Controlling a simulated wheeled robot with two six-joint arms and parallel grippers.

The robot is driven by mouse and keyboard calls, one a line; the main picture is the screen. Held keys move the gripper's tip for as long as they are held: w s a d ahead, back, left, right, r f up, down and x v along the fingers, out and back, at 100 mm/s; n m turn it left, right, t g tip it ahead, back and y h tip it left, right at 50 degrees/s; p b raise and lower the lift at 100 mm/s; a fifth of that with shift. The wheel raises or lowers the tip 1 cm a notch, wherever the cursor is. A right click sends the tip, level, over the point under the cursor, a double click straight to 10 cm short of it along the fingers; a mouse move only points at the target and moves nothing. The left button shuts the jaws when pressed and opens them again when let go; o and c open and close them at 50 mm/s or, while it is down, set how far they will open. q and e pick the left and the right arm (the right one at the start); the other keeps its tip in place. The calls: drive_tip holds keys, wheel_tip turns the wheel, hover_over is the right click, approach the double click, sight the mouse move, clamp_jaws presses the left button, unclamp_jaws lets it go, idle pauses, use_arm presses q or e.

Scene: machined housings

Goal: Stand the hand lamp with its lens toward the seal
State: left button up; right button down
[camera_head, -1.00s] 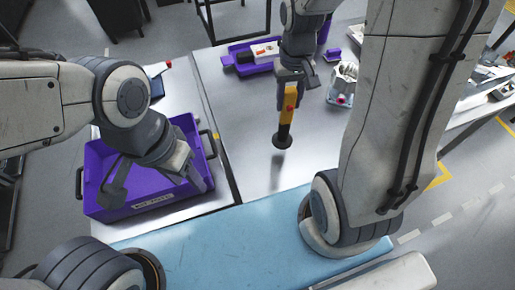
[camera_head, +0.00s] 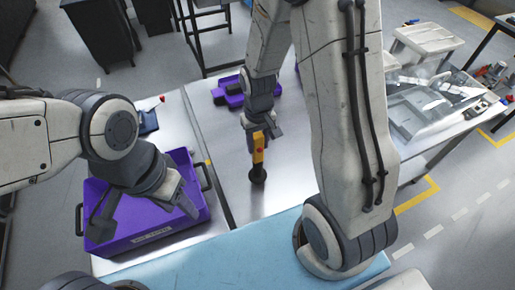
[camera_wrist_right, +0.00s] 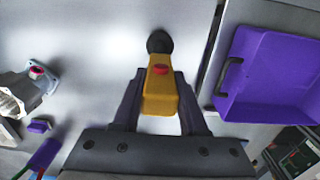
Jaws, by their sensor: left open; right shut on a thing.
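The hand lamp (camera_head: 258,152) has a yellow body with a red button and a round black head, which points down close to the metal table. I cannot tell whether the head touches the table. My right gripper (camera_head: 262,132) is shut on the yellow body. In the right wrist view the lamp (camera_wrist_right: 160,100) sits between the two fingers. A metal housing (camera_wrist_right: 18,98) with a red ring (camera_wrist_right: 37,72) stands at the left there; whether this ring is the seal I cannot tell. My right arm seems to hide it in the head view. My left gripper (camera_head: 145,212) is open and empty over the purple bin.
The purple bin (camera_head: 165,235) with dark handles stands left of the lamp. A purple tray (camera_head: 228,95) lies at the table's back. A small purple block (camera_wrist_right: 40,126) lies near the housing. The table (camera_head: 225,205) around the lamp is clear.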

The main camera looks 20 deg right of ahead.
sight(257, 152)
wheel_tip(257, 152, down, 3)
drive_tip(key=shift+w+f+p, duration=0.15)
drive_tip(key=shift+p, duration=0.45)
drive_tip(key=shift+f, duration=0.45)
drive_tip(key=shift+f, duration=0.2)
drive_tip(key=shift+c, duration=2.2)
unclamp_jaws()
drive_tip(key=shift+r, duration=0.15)
